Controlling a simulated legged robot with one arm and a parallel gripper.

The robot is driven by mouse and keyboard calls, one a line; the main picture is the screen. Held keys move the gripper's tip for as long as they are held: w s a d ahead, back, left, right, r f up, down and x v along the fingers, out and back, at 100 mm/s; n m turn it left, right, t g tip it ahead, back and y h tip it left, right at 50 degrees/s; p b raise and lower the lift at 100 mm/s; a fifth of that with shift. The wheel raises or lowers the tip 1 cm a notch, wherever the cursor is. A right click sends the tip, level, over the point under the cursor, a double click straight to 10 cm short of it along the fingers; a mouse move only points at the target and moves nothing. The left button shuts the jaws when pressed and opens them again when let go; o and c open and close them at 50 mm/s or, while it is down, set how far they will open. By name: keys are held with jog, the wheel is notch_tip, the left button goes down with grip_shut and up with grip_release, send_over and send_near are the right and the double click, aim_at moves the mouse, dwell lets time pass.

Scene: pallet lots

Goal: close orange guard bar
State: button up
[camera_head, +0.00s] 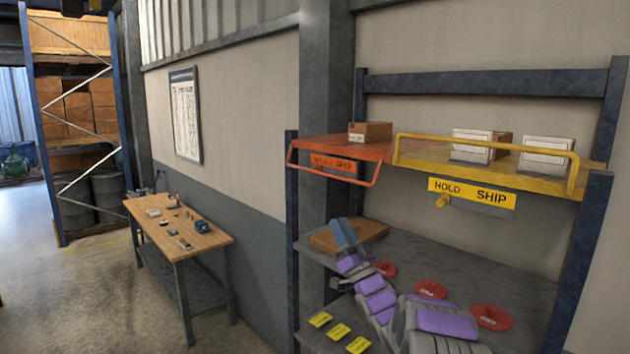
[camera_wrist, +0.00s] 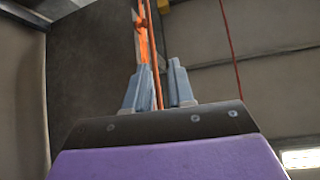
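The orange guard bar (camera_head: 332,179) is on the left part of the upper shelf. It hangs down in front of the orange shelf edge, around an orange sign. In the wrist view a thin orange-red bar (camera_wrist: 151,50) runs up between and beyond my fingertips. My gripper (camera_head: 345,232) is below the orange bar in the head view, fingers pointing up. The fingers (camera_wrist: 159,68) stand apart with nothing clearly held between them, so it is open. Whether a finger touches the bar cannot be told.
A yellow guard bar (camera_head: 485,141) stands raised before white-labelled boxes (camera_head: 472,146) on the right. A small cardboard box (camera_head: 370,132) sits behind the orange section. The lower shelf holds red discs (camera_head: 430,290) and a brown board (camera_head: 370,231). A wooden workbench (camera_head: 200,236) is at left.

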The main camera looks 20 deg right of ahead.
send_near(322, 174)
jog(key=d, duration=0.2)
jog(key=p+x, duration=0.1)
jog(key=x, duration=0.7)
jog(key=shift+w+a+h, duration=0.25)
jog(key=shift+w+h, duration=0.05)
jog(key=shift+a+f, duration=0.1)
jog(key=shift+a, duration=0.7)
jog(key=shift+c, duration=0.9)
jog(key=shift+w+f, duration=0.1)
grip_shut()
jog(key=shift+d+f+m, duration=0.15)
jog(key=shift+d+m, duration=0.15)
jog(key=shift+d, duration=0.1)
